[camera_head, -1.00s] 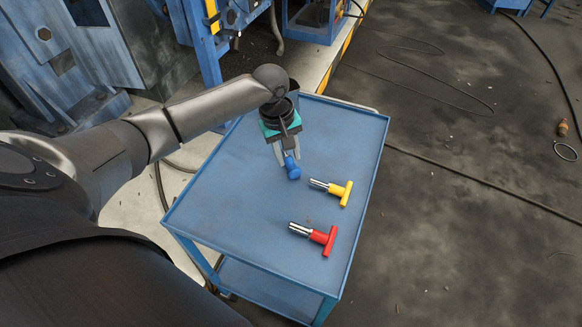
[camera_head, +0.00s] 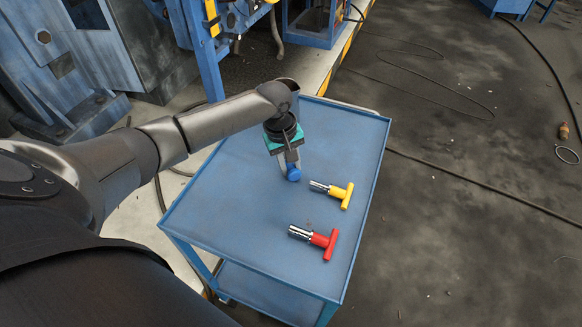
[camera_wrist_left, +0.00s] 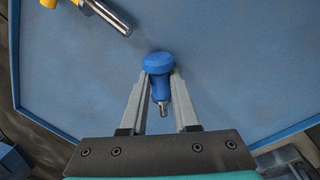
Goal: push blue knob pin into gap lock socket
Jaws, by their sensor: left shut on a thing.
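The blue knob pin (camera_head: 293,173) is at the left gripper on the blue cart. In the left wrist view the pin (camera_wrist_left: 159,82) has a round blue head, a blue body and a short metal tip. My left gripper (camera_wrist_left: 160,88) is shut on its blue body, one finger on each side. In the head view my left gripper (camera_head: 287,166) points down and partly hides the pin. I cannot tell whether the pin touches the cart top. I cannot make out the gap lock socket. My right gripper is not in view.
The blue cart top (camera_head: 235,200) has a raised rim. A yellow T-handle pin (camera_head: 346,195) and a red T-handle pin (camera_head: 327,242) lie right of the gripper. Blue machinery (camera_head: 210,60) stands behind the cart. The cart's left part is clear.

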